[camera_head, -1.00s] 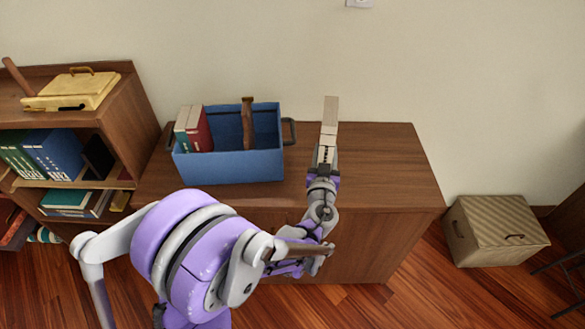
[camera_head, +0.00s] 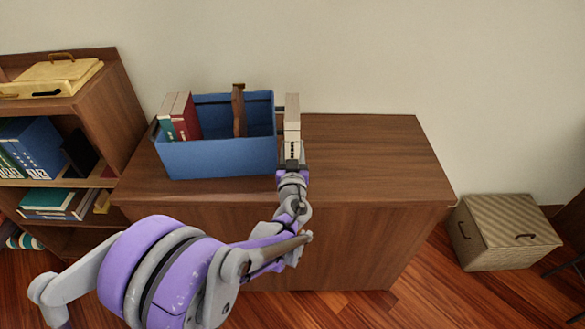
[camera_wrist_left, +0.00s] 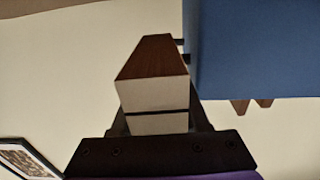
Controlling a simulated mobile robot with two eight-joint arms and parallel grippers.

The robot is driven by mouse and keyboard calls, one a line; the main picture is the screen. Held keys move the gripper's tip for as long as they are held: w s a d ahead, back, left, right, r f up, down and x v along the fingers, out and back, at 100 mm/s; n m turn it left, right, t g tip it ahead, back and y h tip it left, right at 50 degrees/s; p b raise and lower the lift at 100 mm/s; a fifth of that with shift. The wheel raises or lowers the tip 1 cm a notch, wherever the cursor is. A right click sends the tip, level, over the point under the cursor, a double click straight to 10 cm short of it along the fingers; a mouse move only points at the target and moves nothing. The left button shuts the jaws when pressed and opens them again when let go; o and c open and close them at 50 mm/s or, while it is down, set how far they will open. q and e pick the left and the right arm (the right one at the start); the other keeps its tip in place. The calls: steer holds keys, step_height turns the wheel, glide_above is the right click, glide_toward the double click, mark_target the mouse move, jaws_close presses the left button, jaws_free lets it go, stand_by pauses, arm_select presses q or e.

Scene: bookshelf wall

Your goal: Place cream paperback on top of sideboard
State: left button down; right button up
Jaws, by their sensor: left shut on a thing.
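The cream paperback (camera_head: 292,112) is upright in my left gripper (camera_head: 291,150), above the sideboard (camera_head: 375,160), close to the right end of the blue crate. The jaws are shut on it. I cannot tell whether the book touches the sideboard top or the crate. In the left wrist view the book (camera_wrist_left: 153,122) shows a pale lower face and a brown upper face between the dark fingers of the left gripper (camera_wrist_left: 158,118). My right gripper is not in view.
The blue crate (camera_head: 220,158) stands on the sideboard's left part, holding a teal and a red book (camera_head: 186,116); it also shows in the left wrist view (camera_wrist_left: 255,50). The sideboard's right half is clear. A bookshelf (camera_head: 125,120) stands left, a striped box (camera_head: 505,232) right on the floor.

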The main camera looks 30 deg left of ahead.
arm_select(q)
steer(key=shift+f+b, duration=0.8)
steer(key=shift+f, duration=2.55)
steer(key=shift+f, duration=0.2)
steer(key=c, duration=0.7)
jaws_free()
steer(key=shift+r, duration=0.15)
